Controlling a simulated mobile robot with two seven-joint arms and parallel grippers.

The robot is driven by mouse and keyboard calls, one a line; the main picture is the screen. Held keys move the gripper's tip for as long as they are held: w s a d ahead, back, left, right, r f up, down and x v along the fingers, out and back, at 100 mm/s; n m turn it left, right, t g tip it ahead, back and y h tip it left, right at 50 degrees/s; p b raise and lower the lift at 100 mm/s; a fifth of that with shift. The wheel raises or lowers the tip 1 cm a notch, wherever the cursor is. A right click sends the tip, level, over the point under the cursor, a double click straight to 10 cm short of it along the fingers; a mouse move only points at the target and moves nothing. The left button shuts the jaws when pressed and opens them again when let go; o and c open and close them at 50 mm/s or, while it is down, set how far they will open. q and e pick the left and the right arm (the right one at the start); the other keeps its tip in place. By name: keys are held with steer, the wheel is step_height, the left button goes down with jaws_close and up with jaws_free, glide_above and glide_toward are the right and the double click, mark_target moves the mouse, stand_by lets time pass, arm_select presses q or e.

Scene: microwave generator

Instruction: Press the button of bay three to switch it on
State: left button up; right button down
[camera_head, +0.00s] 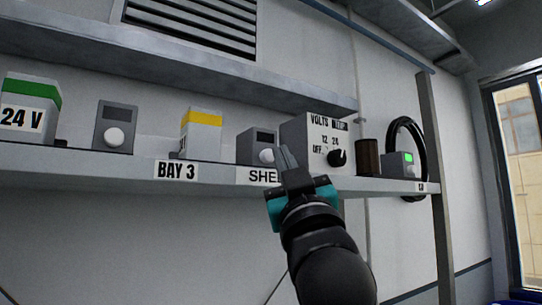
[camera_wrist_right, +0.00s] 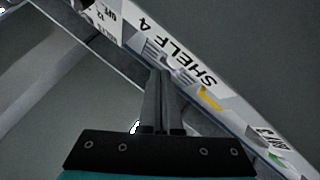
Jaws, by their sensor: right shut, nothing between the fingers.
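The BAY 3 label (camera_head: 176,170) is on the shelf's front edge in the head view; it also shows at the lower right of the wrist view (camera_wrist_right: 270,140). Above it stands a white box with a yellow band (camera_head: 201,134). A grey box with a round pale button (camera_head: 115,138) stands to its left, and another grey box with a round pale button (camera_head: 266,156) to its right. Which button belongs to bay three I cannot tell. My right gripper (camera_head: 287,158) is shut and empty, its tips just right of the right-hand button in the picture. My left gripper is out of view.
The shelf (camera_head: 385,187) carries a VOLTS/TRIP panel with a black knob (camera_head: 337,158), a brown cylinder (camera_head: 368,157), a green-lit grey box (camera_head: 398,165) and a green-banded 24 V box (camera_head: 30,105). A SHELF 4 label (camera_wrist_right: 178,58) shows in the wrist view. An upper ledge runs above.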

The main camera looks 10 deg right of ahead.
steer(key=shift+w, duration=0.15)
steer(key=shift+w+a, duration=0.15)
steer(key=shift+w, duration=0.15)
steer(key=shift+w+a, duration=0.2)
steer(key=shift+w, duration=0.25)
stand_by(0.7)
steer(key=shift+s+d, duration=0.35)
steer(key=shift+s, duration=0.55)
steer(key=shift+s+d+p, duration=0.15)
steer(key=shift+s+d, duration=0.2)
steer(key=shift+s, duration=0.6)
steer(key=shift+s+d+p, duration=0.2)
steer(key=shift+s+d, duration=0.15)
steer(key=shift+s, duration=0.55)
steer(key=shift+s+d+p, duration=0.15)
steer(key=shift+s+d, duration=0.2)
steer(key=shift+s, duration=0.6)
stand_by(1.1)
